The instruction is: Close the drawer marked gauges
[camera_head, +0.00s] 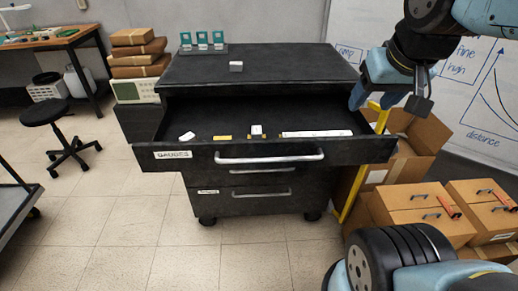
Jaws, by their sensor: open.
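The drawer marked gauges (188,162) is the top drawer of a dark cabinet (255,65) and stands pulled well out. Its label is at the left of its front, and a long silver handle (270,158) runs across the middle. Inside lie a white piece, a small yellow piece, a small pale block and a long white strip (317,134). My gripper (388,103) is open and empty at the upper right, near the drawer's right side. I cannot tell whether it touches the drawer. Its fingers partly hide the cabinet's right edge.
Two lower drawers sit below, one labelled (208,191), both looking shut. Cardboard boxes (423,211) and a yellow upright (352,190) stand at the right. A black stool (45,113) and a workbench (52,38) are at the left. The floor before the cabinet is clear.

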